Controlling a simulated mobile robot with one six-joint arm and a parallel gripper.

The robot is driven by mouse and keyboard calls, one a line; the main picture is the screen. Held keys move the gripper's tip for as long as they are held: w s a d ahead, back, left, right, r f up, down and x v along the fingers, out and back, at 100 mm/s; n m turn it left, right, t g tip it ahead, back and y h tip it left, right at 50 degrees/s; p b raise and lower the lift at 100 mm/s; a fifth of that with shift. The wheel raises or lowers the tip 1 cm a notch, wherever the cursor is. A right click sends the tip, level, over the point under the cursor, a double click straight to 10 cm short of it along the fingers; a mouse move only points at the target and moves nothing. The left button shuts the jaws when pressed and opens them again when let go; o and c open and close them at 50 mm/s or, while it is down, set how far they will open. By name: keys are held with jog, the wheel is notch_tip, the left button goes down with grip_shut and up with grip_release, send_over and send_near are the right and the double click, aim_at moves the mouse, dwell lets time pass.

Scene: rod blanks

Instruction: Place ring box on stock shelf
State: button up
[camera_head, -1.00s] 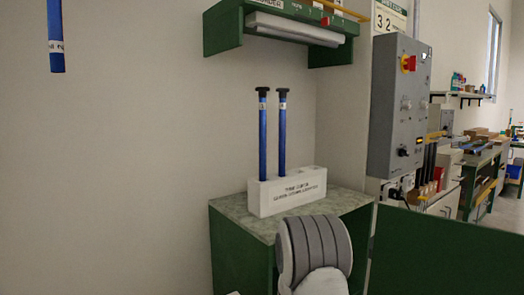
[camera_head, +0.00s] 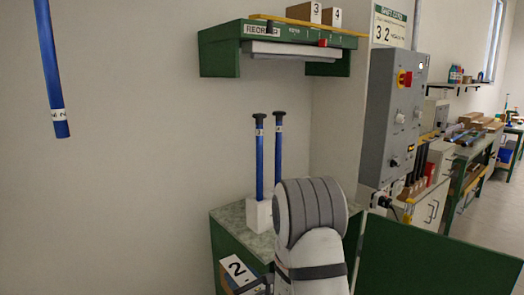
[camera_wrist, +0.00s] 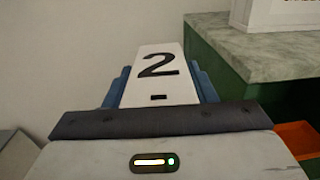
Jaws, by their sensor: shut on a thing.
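The ring box, a small box with a white face marked "2" (camera_wrist: 158,72), is held between the blue fingers of my gripper (camera_wrist: 160,80), which is shut on it. In the head view the box (camera_head: 236,272) shows low in the picture, left of my arm and beside the green cabinet, below its top. The stock shelf appears to be the green wall shelf (camera_head: 221,62) marked "REORDER", well above the box. Boxes "3" (camera_head: 316,11) and "4" (camera_head: 332,17) stand on its right part; the left part of its top looks bare.
A green cabinet with a speckled top (camera_head: 229,214) holds a white block (camera_head: 257,214) with two upright blue rods. A grey control box (camera_head: 394,115) is on the right. A blue rod (camera_head: 48,65) hangs at the upper left. A green panel (camera_head: 440,255) stands lower right.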

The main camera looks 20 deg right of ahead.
notch_tip(320, 180, up, 26)
jog(key=p, duration=2.3)
jog(key=s+d+r, duration=0.1)
jog(key=d+r, duration=0.4)
jog(key=r, duration=1.6)
jog(key=d+r, duration=0.5)
jog(key=r, duration=1.6)
jog(key=s+d+r+y, duration=0.1)
jog(key=d+r, duration=0.5)
jog(key=r, duration=1.5)
jog(key=shift+s+n, duration=0.3)
jog(key=shift+s, duration=0.05)
jog(key=shift+r, duration=0.1)
